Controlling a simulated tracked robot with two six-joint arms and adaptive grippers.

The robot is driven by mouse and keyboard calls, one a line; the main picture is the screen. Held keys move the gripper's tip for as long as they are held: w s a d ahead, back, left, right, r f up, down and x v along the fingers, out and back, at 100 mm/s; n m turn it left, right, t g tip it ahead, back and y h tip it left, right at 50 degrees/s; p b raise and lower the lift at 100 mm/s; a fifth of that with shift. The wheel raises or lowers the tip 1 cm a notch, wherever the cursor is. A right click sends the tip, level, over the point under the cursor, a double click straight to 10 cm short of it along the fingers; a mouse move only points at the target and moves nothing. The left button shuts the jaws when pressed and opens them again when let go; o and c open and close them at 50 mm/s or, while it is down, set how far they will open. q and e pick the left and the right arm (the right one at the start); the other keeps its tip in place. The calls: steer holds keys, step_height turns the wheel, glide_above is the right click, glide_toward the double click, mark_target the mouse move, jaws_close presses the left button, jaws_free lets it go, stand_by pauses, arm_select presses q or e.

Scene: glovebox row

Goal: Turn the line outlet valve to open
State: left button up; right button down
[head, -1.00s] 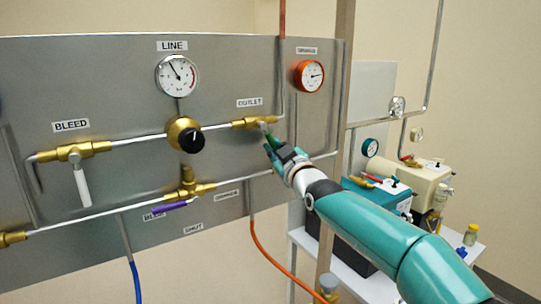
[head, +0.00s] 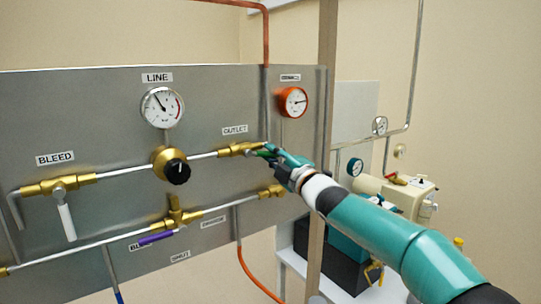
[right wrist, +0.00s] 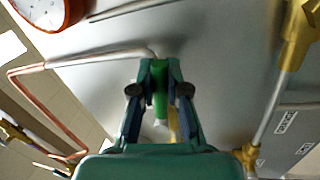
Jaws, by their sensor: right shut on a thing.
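The brass outlet valve (head: 240,149) sits on the upper pipe, just below the OUTLET label (head: 235,130). My right gripper (head: 270,153) is at the valve's right side, shut on its green handle (right wrist: 160,98). In the right wrist view, the green handle is between the two fingers (right wrist: 160,88). In the head view the fingers hide most of the handle, so its exact angle is hard to tell. My left gripper is not in view.
The line regulator with its black knob (head: 178,172) and the line gauge (head: 162,107) are to the left. The bleed valve's white handle (head: 67,222) hangs down at far left. An orange gauge (head: 293,102) and a post (head: 322,150) are close to my right arm.

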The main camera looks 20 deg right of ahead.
steer(key=shift+r+n, duration=0.25)
steer(key=shift+n, duration=0.35)
steer(key=shift+y, duration=0.4)
steer(key=c, duration=1.5)
jaws_free()
steer(key=shift+a, duration=0.1)
steer(key=o, duration=0.3)
steer(key=shift+w, duration=0.25)
steer(key=shift+o, duration=0.2)
steer(key=shift+s, duration=0.1)
